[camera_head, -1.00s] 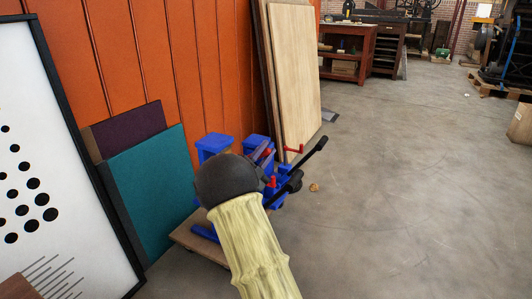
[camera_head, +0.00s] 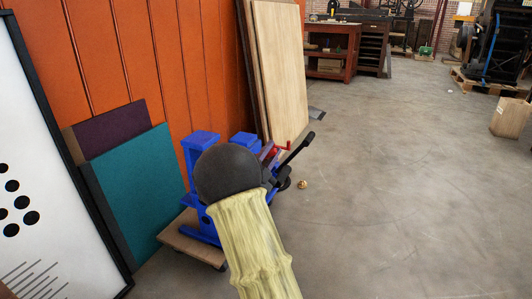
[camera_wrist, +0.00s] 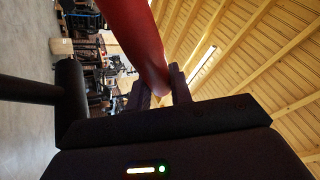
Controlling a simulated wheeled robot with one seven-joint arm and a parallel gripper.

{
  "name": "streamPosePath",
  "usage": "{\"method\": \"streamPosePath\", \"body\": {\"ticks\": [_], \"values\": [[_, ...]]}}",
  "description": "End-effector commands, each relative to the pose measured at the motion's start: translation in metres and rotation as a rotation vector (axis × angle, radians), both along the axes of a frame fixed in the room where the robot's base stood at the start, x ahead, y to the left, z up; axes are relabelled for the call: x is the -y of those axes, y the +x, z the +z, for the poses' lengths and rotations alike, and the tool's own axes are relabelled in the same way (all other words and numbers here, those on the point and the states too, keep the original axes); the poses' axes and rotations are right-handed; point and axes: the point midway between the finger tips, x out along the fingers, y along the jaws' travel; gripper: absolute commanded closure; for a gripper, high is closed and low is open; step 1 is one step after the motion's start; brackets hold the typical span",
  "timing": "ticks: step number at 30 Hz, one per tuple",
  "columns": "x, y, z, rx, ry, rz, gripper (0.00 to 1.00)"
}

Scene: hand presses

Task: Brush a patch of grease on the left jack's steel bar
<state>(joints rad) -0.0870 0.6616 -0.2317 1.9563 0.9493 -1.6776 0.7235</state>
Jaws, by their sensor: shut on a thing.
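Two blue jacks stand side by side on a low wooden board in the head view: the left jack (camera_head: 190,152) and one to its right (camera_head: 243,137). My arm hides much of both, and I cannot make out the left jack's steel bar or any grease. In the wrist view my gripper (camera_wrist: 158,92) is shut on a smooth red handle (camera_wrist: 140,40), which rises out of the picture at the top. A brush head is not visible. In the head view the gripper is mostly hidden behind my arm.
The wooden board (camera_head: 178,243) lies close to the orange wall. Teal (camera_head: 135,190) and purple (camera_head: 105,135) panels lean at left, beside a framed white board (camera_head: 25,150). Pale wood sheets (camera_head: 280,75) lean behind the jacks. A black lever (camera_head: 297,148) sticks out right. Floor right is open.

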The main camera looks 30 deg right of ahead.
Motion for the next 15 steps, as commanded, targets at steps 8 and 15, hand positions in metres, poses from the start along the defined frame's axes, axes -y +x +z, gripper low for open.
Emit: {"method": "streamPosePath", "body": {"ticks": [8,15], "values": [[0.001,-0.002,0.000,0.001,0.000,-0.001,1.00],[0.012,-0.016,0.001,0.000,0.000,-0.002,1.00]]}}
